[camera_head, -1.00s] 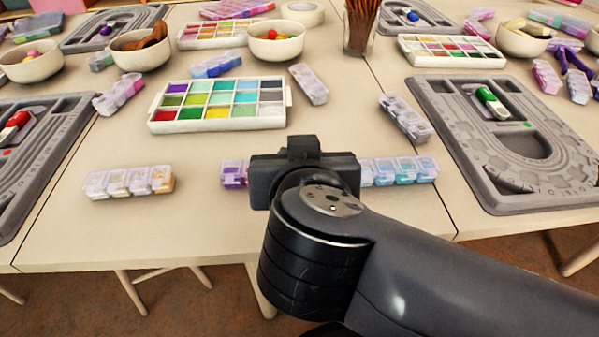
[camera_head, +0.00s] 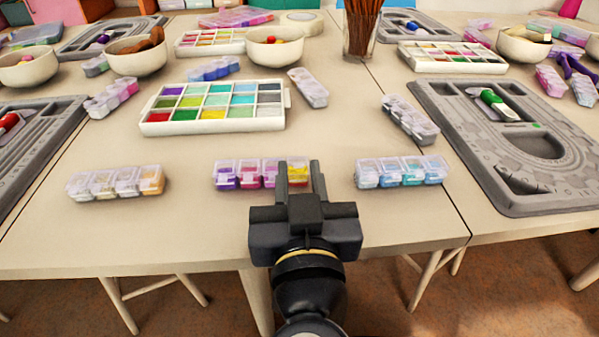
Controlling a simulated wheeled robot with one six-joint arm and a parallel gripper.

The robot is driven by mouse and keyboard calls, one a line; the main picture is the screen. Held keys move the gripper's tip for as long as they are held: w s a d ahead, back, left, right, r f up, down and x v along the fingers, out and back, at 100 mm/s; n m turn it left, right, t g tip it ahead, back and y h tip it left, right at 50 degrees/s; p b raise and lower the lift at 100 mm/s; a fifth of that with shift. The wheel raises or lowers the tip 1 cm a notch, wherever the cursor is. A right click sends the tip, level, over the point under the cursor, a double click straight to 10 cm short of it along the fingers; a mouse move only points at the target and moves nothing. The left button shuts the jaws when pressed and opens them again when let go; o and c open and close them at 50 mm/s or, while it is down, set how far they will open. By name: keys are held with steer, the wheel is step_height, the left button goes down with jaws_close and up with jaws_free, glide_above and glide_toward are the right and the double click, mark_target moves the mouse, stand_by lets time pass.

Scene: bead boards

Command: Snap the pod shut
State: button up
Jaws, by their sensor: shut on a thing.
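The gripper body hides the near lower part of that pod. I cannot tell whether its lid is fully down.
A strip with pale and orange pods (camera_head: 116,183) lies to the left and a blue one (camera_head: 402,172) to the right. A white palette tray (camera_head: 213,127) stands behind. Grey bead boards (camera_head: 470,150) flank the area. The front table strip is mostly clear.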

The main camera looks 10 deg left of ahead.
stand_by(0.4)
steer(key=o, duration=0.7)
steer(key=shift+c, duration=0.2)
steer(key=shift+s, duration=0.1)
